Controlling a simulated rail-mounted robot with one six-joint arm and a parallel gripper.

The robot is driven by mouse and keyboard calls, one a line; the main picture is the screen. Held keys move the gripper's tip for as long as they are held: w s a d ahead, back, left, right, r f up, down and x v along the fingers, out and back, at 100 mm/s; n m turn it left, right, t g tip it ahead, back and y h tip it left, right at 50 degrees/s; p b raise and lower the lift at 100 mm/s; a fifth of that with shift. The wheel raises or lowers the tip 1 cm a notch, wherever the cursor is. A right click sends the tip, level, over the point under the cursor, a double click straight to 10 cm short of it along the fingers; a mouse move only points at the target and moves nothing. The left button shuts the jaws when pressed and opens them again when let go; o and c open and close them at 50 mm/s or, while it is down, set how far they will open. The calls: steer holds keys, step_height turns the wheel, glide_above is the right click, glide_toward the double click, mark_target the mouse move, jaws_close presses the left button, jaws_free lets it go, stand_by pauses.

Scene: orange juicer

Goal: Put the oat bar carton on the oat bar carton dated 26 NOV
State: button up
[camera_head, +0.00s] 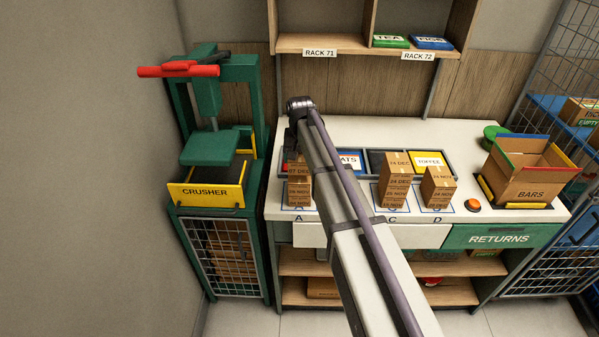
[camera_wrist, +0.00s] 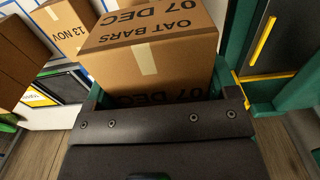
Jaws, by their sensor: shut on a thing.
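In the wrist view my gripper (camera_wrist: 158,92) is shut on an oat bar carton (camera_wrist: 150,62), a brown box marked OAT BARS 07 DEC on its top, with a strip of tape. A green jaw shows at each side of it. Cartons also stand stacked at C (camera_head: 393,188) and D (camera_head: 437,190). Their small dates are hard to read; B is hidden by my arm.
A carton marked 13 NOV (camera_wrist: 68,24) stands close beside the held one in the wrist view. The green crusher (camera_head: 212,190) stands left of the table. An open BARS box (camera_head: 528,178) and an orange button (camera_head: 473,205) are at right. A rack shelf (camera_head: 340,43) hangs behind.

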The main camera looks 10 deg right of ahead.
step_height(320, 180, down, 4)
steer(key=b, duration=0.3)
steer(key=shift+a+r, duration=0.1)
steer(key=shift+r, duration=0.3)
steer(key=shift+f, duration=0.25)
steer(key=o, duration=0.9)
steer(key=shift+r, duration=0.15)
step_height(320, 180, up, 12)
steer(key=p, duration=1.2)
steer(key=shift+r+p, duration=0.2)
steer(key=shift+p, duration=0.2)
steer(key=shift+s+f, duration=0.1)
steer(key=shift+s, duration=0.2)
steer(key=s+n, duration=0.3)
steer(key=s, duration=2.6)
steer(key=f+b, duration=1.2)
steer(key=shift+w, duration=0.4)
